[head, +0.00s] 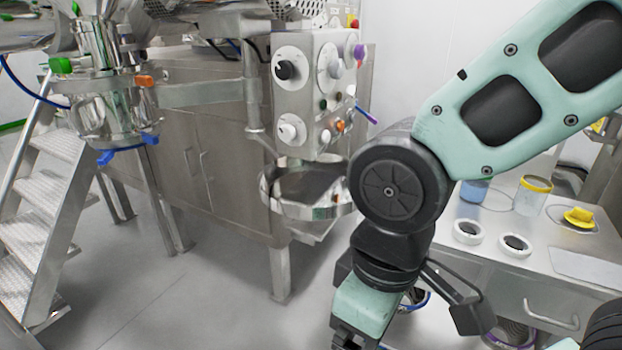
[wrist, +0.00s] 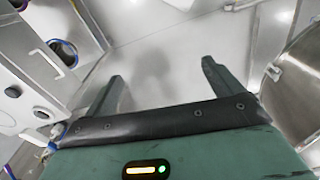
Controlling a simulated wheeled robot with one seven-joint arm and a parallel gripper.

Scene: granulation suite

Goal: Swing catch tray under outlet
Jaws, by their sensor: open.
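The catch tray (head: 335,212) looks to be the round, shallow steel pan below the control panel, beside the steel cabinet. My arm hides its right edge. The outlet appears to be the lower end of the steel vessel (head: 100,125) with blue clamp handles, at the left; the tray is well to its right, not beneath it. My gripper (wrist: 163,78) is open and empty in the wrist view, its two fingers apart over bare floor. A curved steel body (wrist: 298,75) stands to its right; I cannot tell whether it is the tray. In the head view my arm points down, right of the tray.
A control panel (head: 313,95) with knobs hangs above the tray. Steel steps (head: 35,235) stand at the left. A bench (head: 480,232) with jars and white rings is at the right. The floor (head: 190,295) in front of the cabinet is clear.

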